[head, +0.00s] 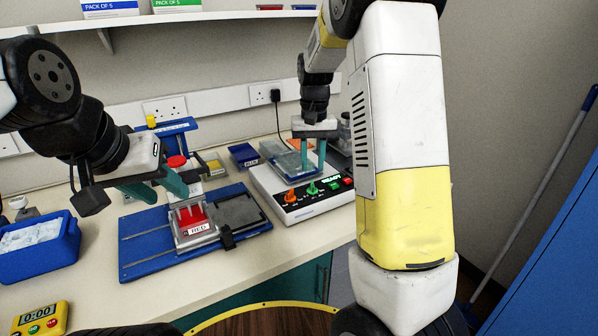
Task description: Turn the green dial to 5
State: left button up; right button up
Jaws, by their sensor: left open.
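The green dial (312,188) is on the sloped front panel of a white bench device (318,207), between an orange dial (291,197) and the small buttons. Its number scale is too small to read. My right gripper (312,172) points down just above and behind the green dial. Its two teal fingers are apart with a gap between them. I cannot tell whether either finger touches the dial. My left gripper (168,197) is open and empty, with its fingers spread above the blue board (150,246) on the left.
A display reading READY (331,179) and a red button (347,183) lie right of the green dial. A blue bin (68,246) and a yellow timer (38,318) are at left. The counter's front middle is clear.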

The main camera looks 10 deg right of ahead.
aim_at(312, 183)
notch_tip(312, 183, down, 6)
jog(key=shift+r, duration=0.1)
grip_shut()
